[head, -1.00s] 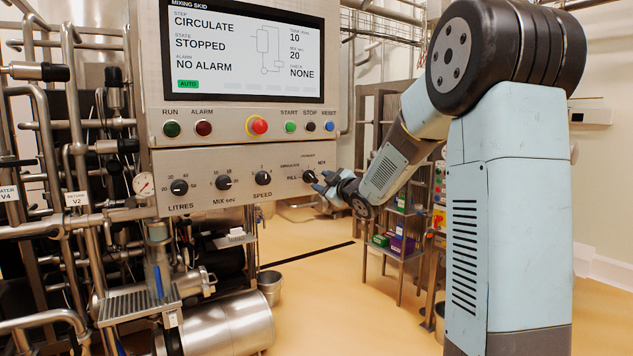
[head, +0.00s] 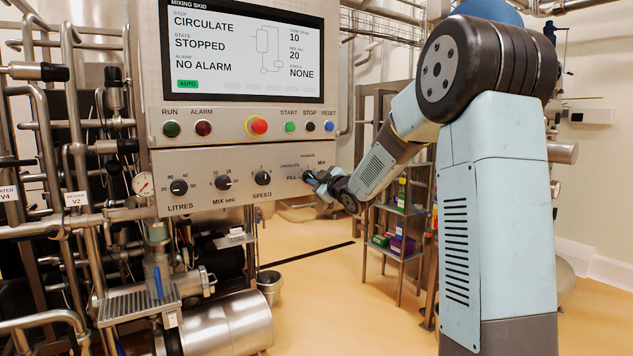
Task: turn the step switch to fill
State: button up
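The step switch (head: 306,176) is a small dark knob at the right end of the lower panel. Labels FILL, CIRCULATE, POWDER and MIX stand around it. My gripper (head: 313,181) is at the knob, coming from the right, and its fingertips overlap the knob in this view. I cannot tell whether the fingers touch it or are closed on it. The knob's pointer is too small and covered to read. The screen (head: 243,50) reads STEP CIRCULATE, STATE STOPPED, NO ALARM.
Left of the switch are the SPEED (head: 263,178), MIX sec (head: 222,183) and LITRES (head: 179,187) knobs. Above sit the red emergency button (head: 257,125) and the START (head: 290,127), STOP and RESET buttons. Steel pipes crowd the left. A shelf rack (head: 398,225) stands behind my arm.

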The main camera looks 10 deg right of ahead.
grip_shut()
jog(key=shift+a+f+n, duration=0.1)
jog(key=shift+n, duration=0.2)
jog(key=n, duration=0.8)
jog(key=shift+f, duration=0.1)
jog(key=shift+n, duration=0.3)
dwell(0.3)
jog(key=o, duration=0.6)
grip_release()
jog(key=shift+c, duration=0.2)
jog(key=shift+s+r, duration=0.15)
jog(key=shift+r, duration=0.05)
